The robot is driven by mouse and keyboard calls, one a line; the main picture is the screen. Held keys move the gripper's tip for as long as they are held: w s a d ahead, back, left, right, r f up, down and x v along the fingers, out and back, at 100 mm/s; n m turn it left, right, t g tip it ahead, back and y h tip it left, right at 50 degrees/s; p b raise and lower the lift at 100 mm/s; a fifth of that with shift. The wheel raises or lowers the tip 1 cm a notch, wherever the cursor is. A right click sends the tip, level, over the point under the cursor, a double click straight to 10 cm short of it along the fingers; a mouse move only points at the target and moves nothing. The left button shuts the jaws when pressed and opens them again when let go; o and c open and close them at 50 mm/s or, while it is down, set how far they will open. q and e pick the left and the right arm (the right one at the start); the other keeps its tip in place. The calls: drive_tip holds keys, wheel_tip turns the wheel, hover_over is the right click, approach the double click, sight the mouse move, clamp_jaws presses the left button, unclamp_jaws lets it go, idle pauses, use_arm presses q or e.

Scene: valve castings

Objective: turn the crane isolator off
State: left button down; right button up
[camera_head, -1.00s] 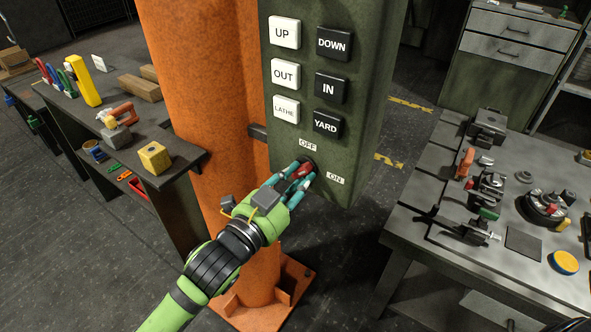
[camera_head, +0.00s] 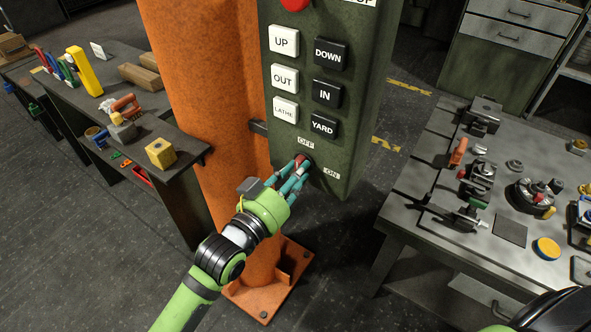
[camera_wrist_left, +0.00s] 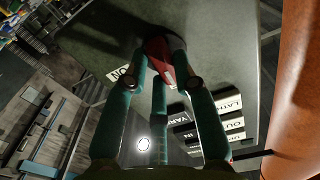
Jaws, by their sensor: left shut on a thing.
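The dark green pendant panel (camera_head: 330,183) carries the isolator near its lower edge, between an OFF label (camera_head: 306,143) above and an ON label (camera_head: 331,174) at lower right. The isolator's red knob (camera_head: 302,159) is mostly covered by my fingers. My left gripper (camera_head: 299,168) has its teal fingers closed around the knob. In the left wrist view the red knob (camera_wrist_left: 158,50) sits between the fingertips, with a white mark on it. Exactly where the knob points is hard to tell. My right gripper is out of view.
White and black buttons, including LATHE (camera_head: 285,109) and YARD (camera_head: 323,127), sit above the isolator. A red button (camera_head: 294,4) shows at the top. The orange column (camera_head: 205,120) stands left of the panel. A grey workbench (camera_head: 405,216) with fittings is at right.

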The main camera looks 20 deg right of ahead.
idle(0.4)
use_arm(q)
drive_tip(key=c, duration=1)
unclamp_jaws()
drive_tip(key=v, duration=1.2)
